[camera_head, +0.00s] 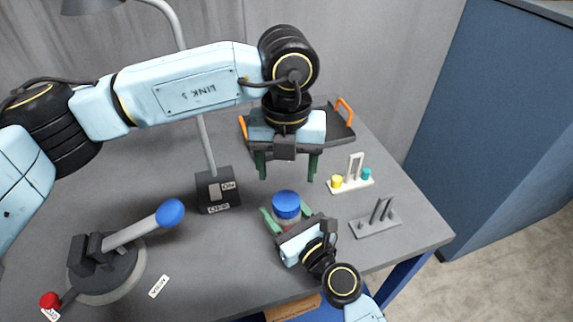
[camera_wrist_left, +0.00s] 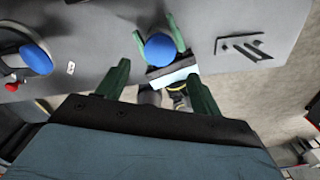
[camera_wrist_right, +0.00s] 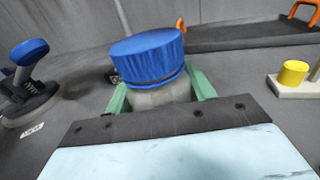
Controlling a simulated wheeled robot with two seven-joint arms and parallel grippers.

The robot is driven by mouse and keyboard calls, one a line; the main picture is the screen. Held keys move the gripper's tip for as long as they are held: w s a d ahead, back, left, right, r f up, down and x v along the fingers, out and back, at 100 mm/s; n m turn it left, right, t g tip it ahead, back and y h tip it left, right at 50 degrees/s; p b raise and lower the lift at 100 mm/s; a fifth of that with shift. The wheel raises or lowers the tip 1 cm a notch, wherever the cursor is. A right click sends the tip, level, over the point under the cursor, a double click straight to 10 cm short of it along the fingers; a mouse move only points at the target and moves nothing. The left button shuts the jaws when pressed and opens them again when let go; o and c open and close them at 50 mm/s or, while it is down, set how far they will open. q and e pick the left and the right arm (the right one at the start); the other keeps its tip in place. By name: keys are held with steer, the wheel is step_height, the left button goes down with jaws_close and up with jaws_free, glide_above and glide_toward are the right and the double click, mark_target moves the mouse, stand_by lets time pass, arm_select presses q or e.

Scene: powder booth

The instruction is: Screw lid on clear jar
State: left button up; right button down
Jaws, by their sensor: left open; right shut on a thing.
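The clear jar (camera_wrist_right: 160,97) stands on the grey table with the blue lid (camera_head: 286,204) on its top. I cannot tell how tightly the lid sits. The lid also shows in the left wrist view (camera_wrist_left: 161,49) and large in the right wrist view (camera_wrist_right: 147,57). My right gripper (camera_head: 279,221) is shut on the jar, its green fingers at the jar's sides below the lid. My left gripper (camera_head: 287,178) is open and empty, above and behind the lid, with its fingers pointing down and apart from it.
A switch box (camera_head: 217,190) with a lamp post stands left of the jar. A blue-knobbed lever device (camera_head: 107,262) is at the front left. A dark tray with orange handles (camera_head: 337,123) is behind. Two small racks, one white (camera_head: 352,184) and one grey (camera_head: 376,224), stand right.

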mark_target(286, 200)
arm_select(q)
steer(key=shift+f, duration=0.1)
steer(key=shift+f, duration=3.95)
steer(key=c, duration=1)
steer(key=m, duration=1.4)
steer(key=shift+m, duration=0.3)
steer(key=m, duration=0.4)
steer(key=o, duration=1.1)
steer(key=shift+c, duration=0.2)
